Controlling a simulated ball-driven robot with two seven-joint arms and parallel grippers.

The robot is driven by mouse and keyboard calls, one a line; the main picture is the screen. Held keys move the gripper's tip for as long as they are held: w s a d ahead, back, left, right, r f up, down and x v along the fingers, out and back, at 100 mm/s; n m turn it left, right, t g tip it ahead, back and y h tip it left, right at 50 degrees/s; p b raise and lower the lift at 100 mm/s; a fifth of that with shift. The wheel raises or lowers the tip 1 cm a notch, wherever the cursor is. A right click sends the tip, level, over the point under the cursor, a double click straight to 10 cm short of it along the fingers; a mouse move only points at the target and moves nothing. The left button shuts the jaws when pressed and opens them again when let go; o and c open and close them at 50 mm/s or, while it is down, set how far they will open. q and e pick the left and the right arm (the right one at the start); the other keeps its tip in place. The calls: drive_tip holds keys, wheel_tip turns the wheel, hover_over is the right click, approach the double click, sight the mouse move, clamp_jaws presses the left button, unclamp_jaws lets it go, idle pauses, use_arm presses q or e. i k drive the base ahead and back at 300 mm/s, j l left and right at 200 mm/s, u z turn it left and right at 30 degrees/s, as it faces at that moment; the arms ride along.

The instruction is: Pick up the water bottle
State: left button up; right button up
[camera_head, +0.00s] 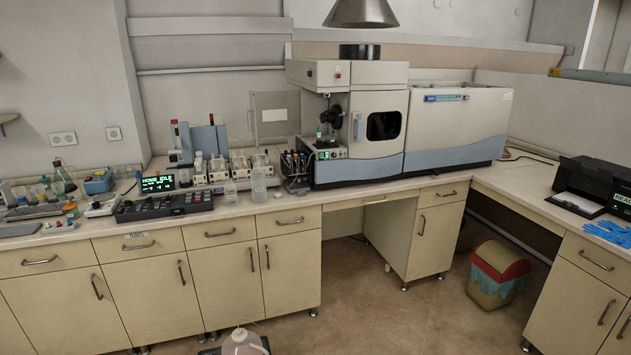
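The larger bottle (258,186) holds clear liquid and has a narrow top. I cannot read any label, so I cannot tell which of these is the water bottle. Neither of my grippers is in view.
The spectrometer (460,125) fills the counter's middle. A black keypad device (165,207), a lit display (157,183) and glassware crowd the left. A printer (590,185) and blue gloves (608,233) lie right. A bin (497,275) stands on the otherwise open floor (380,310).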

sight(258, 177)
drive_tip(key=i+l+u, duration=0.25)
drive_tip(key=i, duration=0.25)
drive_tip(key=i+l+u, duration=0.2)
drive_tip(key=i, duration=0.3)
